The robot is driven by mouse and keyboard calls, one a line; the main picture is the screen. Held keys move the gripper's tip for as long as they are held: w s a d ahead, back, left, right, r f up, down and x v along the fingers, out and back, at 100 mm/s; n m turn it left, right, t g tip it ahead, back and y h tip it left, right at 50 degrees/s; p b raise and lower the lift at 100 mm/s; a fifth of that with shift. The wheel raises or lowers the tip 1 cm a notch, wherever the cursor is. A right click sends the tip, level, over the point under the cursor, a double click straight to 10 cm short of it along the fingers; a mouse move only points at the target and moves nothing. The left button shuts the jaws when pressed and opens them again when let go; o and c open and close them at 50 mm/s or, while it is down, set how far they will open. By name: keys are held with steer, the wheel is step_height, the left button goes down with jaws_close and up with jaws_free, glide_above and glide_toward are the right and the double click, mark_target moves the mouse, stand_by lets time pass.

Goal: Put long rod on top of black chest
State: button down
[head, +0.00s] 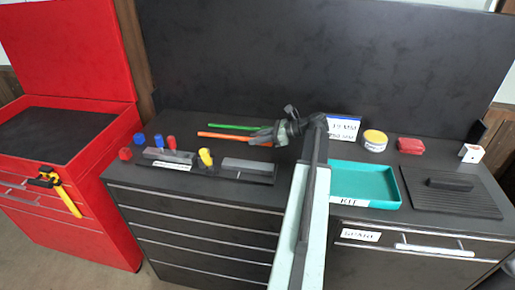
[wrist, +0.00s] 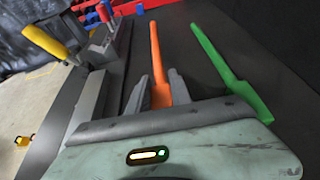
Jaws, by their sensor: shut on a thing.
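Two thin rods show at the back of the black chest (head: 190,220): an orange rod (head: 222,135) and a green rod (head: 232,127). In the head view the orange one looks the longer. My gripper (head: 256,137) is shut on the orange rod. In the wrist view the orange rod (wrist: 156,50) runs out from between my two grey fingers (wrist: 160,90). The green rod (wrist: 225,65) lies apart to the right there. I cannot tell whether the orange rod touches the chest top. My gripper hides part of it.
A black holder (head: 250,173) with blue, red and yellow handled tools stands at the front left. Right of my arm are a teal tray (head: 385,205), a yellow-topped can (head: 375,141), a red block (head: 411,146) and a ribbed mat (head: 475,203). A red chest (head: 100,150) stands left.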

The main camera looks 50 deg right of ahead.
step_height(320, 180, down, 3)
steer(key=shift+r+b, duration=0.1)
steer(key=shift+b, duration=0.65)
steer(key=shift+r, duration=0.25)
steer(key=c, duration=1.6)
jaws_free()
steer(key=shift+f, duration=0.25)
steer(key=o, duration=0.4)
steer(key=shift+r, duration=0.1)
steer(key=shift+o, duration=0.2)
steer(key=shift+r, duration=0.15)
steer(key=p+v, duration=0.5)
steer(key=v, duration=0.6)
steer(key=shift+s+d+r, duration=0.1)
steer(key=shift+s+r, duration=0.05)
steer(key=shift+r, duration=0.05)
steer(key=shift+s+d, duration=0.1)
steer(key=shift+s, duration=0.2)
